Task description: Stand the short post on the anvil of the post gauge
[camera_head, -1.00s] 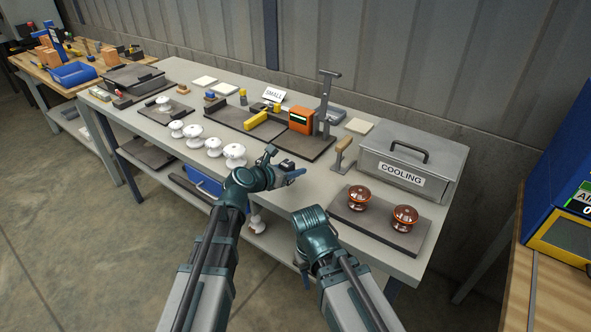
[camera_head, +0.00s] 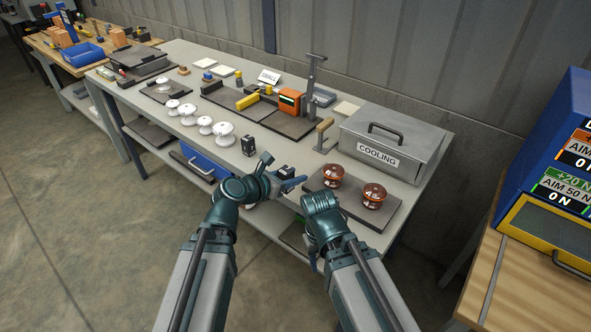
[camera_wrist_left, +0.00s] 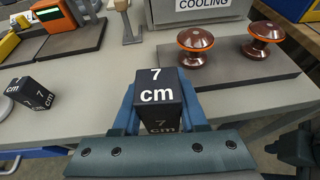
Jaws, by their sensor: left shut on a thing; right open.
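My left gripper (camera_head: 290,183) is shut on a black block (camera_head: 287,171) marked "7 cm", near the table's front edge. In the left wrist view the block (camera_wrist_left: 158,92) sits upright between the blue fingers (camera_wrist_left: 160,115). My right gripper (camera_head: 313,258) hangs low in front of the table edge, open, its fingers mostly hidden by its wrist.
Another black block (camera_head: 248,146) stands on the table left of my left gripper. Two brown insulators (camera_head: 331,175) stand on a dark mat (camera_head: 340,205) at right. Behind them are the cooling box (camera_head: 390,160) and a wooden-handled tool (camera_head: 323,132). Bare table lies before the gauge.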

